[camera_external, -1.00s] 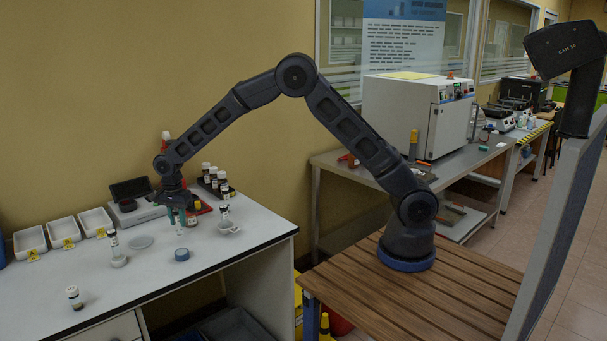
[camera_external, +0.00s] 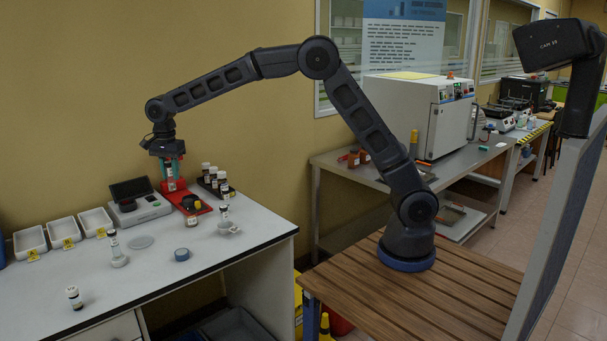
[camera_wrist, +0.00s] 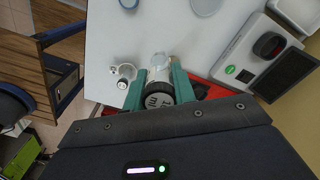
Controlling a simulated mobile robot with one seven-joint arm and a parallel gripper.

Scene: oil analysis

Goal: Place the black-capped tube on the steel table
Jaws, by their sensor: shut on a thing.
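My gripper (camera_external: 171,170) is above the white bench at the left in the external view. Its teal fingers (camera_wrist: 157,90) are shut on a black-capped tube (camera_wrist: 160,97). In the wrist view the cap faces the camera, and the pale tube body extends away between the fingers. In the external view the held tube (camera_external: 169,170) is small and partly hidden by the fingers. The steel table (camera_external: 336,163) stands along the wall to the right of the bench, well away from my gripper.
The white bench (camera_external: 140,275) holds a red stand (camera_external: 185,192), a dark rack of bottles (camera_external: 214,184), a scale (camera_external: 143,208), white trays (camera_external: 63,231) and several vials. A large white machine (camera_external: 415,115) occupies the steel table's middle.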

